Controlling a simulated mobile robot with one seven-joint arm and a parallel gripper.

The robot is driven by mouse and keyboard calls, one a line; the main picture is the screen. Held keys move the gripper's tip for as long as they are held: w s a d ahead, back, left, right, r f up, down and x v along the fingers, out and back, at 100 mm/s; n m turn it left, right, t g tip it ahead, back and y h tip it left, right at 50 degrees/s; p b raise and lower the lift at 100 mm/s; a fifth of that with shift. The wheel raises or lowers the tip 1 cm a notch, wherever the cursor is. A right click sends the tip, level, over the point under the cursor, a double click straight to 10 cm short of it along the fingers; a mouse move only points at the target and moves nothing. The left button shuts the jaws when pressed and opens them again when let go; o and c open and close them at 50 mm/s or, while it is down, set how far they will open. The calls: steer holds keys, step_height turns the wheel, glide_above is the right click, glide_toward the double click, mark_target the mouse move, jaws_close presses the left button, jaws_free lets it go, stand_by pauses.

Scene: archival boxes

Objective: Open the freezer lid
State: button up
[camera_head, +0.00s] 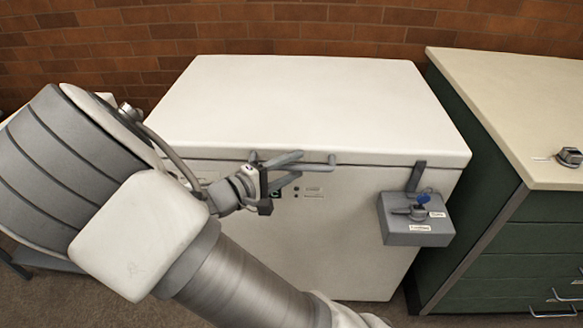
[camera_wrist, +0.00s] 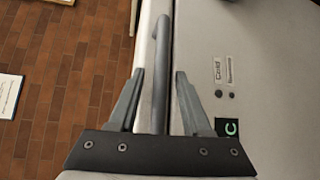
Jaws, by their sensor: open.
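The white chest freezer (camera_head: 340,240) stands against the brick wall with its lid (camera_head: 310,95) closed. A grey bar handle (camera_head: 322,164) runs along the front edge of the lid; it also shows in the wrist view (camera_wrist: 162,50). My gripper (camera_head: 300,164) is open at the handle. In the wrist view my gripper (camera_wrist: 156,88) has one finger on each side of the bar, with gaps visible. Whether either finger touches it cannot be told. A grey lock box (camera_head: 415,236) with a blue key-like piece (camera_head: 423,198) hangs at the front right below a dark bracket (camera_head: 416,178).
A green cabinet (camera_head: 520,235) with a cream top (camera_head: 500,95) stands close on the right, with a small grey object (camera_head: 568,156) on it. The brick wall (camera_head: 300,30) is right behind the freezer. The lid top is clear.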

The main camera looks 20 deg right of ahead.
jaws_close()
stand_by(1.4)
